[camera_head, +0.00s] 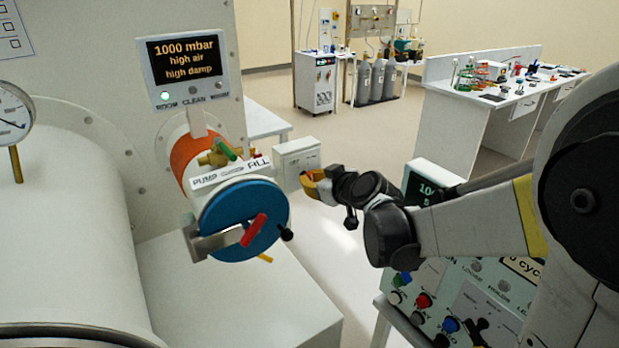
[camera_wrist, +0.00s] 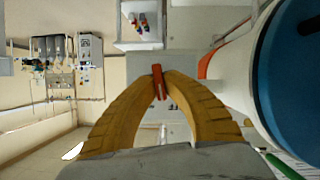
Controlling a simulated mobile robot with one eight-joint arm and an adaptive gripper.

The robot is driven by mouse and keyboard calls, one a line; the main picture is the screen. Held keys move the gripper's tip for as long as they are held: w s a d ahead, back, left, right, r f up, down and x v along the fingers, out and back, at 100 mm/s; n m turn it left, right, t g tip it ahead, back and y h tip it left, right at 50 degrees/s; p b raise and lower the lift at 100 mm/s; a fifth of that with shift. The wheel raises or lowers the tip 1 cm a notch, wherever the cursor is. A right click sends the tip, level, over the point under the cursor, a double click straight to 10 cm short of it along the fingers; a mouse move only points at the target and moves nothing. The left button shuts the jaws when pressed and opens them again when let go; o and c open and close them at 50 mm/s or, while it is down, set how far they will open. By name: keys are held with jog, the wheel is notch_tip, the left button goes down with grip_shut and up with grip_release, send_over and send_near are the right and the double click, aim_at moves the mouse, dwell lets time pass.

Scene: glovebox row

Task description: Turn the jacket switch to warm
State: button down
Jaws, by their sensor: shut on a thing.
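My gripper (camera_head: 312,181) is at the white box (camera_head: 298,157) to the right of the blue round door (camera_head: 245,220). In the wrist view, its two yellow fingers (camera_wrist: 160,80) are closed on a small red lever (camera_wrist: 157,72), which sticks up between the fingertips. I take this lever to be the jacket switch, on the white box. In the head view, the fingers mostly cover the lever. No warm marking is readable, so I cannot tell its setting.
A red handle (camera_head: 254,230) and a black knob (camera_head: 286,233) on the blue door lie close below-left of my gripper. The PUMP/FILL valve (camera_head: 220,155) is to the left. A control panel (camera_head: 440,300) stands at lower right. Open floor lies behind.

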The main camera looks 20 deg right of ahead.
jog(key=shift+m+y, duration=0.4)
jog(key=shift+m, duration=0.2)
jog(key=c, duration=1.5)
grip_release()
jog(key=v, duration=1.2)
jog(key=shift+w+d+r, duration=0.1)
jog(key=shift+d+r, duration=0.05)
